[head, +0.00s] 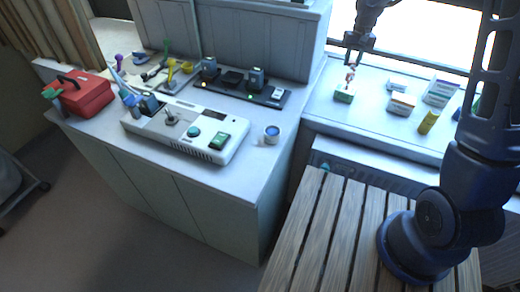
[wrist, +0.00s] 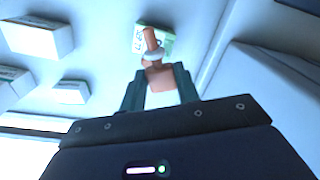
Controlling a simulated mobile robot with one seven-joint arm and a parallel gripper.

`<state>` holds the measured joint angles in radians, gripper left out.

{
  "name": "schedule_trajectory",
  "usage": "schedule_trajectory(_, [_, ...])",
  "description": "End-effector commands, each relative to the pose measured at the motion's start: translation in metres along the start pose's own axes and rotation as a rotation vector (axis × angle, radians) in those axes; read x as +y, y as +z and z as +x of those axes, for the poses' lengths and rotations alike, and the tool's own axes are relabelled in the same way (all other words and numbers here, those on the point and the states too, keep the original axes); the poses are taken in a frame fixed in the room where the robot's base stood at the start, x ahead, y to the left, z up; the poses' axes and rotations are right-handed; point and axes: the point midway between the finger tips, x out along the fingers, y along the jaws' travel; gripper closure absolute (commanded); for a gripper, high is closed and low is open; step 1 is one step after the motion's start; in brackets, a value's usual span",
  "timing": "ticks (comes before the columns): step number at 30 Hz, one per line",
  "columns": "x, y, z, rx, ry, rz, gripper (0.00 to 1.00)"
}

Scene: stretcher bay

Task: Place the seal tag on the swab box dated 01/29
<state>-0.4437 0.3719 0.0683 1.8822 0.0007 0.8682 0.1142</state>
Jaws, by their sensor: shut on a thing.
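My gripper (head: 351,66) is over the windowsill in the head view. In the wrist view my gripper (wrist: 159,82) has its two dark green fingers shut on an orange tag (wrist: 158,74) with a pale ring around its narrow neck. I take this for the seal tag; it shows small and reddish in the head view (head: 350,76). Just below it stands a white and green box (head: 344,96). In the wrist view this box (wrist: 167,45) is partly hidden by the tag. Its printed date is not clearly legible. I cannot tell whether tag and box touch.
Other small boxes stand to the right on the sill, one white (head: 397,85), one orange-striped (head: 402,104), one green-striped (head: 440,92). A yellow bottle (head: 428,122) stands near the front edge. A counter (head: 225,178) with a device and a red case (head: 85,94) lies left.

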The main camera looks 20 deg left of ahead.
Motion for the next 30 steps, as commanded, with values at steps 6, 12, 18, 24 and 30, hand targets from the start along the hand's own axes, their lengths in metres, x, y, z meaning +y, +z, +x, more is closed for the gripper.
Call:
schedule_trajectory(6, [-0.089,0.035,-0.016,0.003,-0.007,-0.198,0.93])
schedule_trajectory(12, [-0.159,0.075,-0.029,0.004,-0.011,-0.376,0.93])
schedule_trajectory(18, [-0.223,0.125,-0.042,0.006,-0.015,-0.556,0.93])
schedule_trajectory(24, [-0.278,0.180,-0.054,0.009,-0.017,-0.734,0.93])
schedule_trajectory(30, [-0.323,0.241,-0.065,0.012,-0.019,-0.914,0.93])
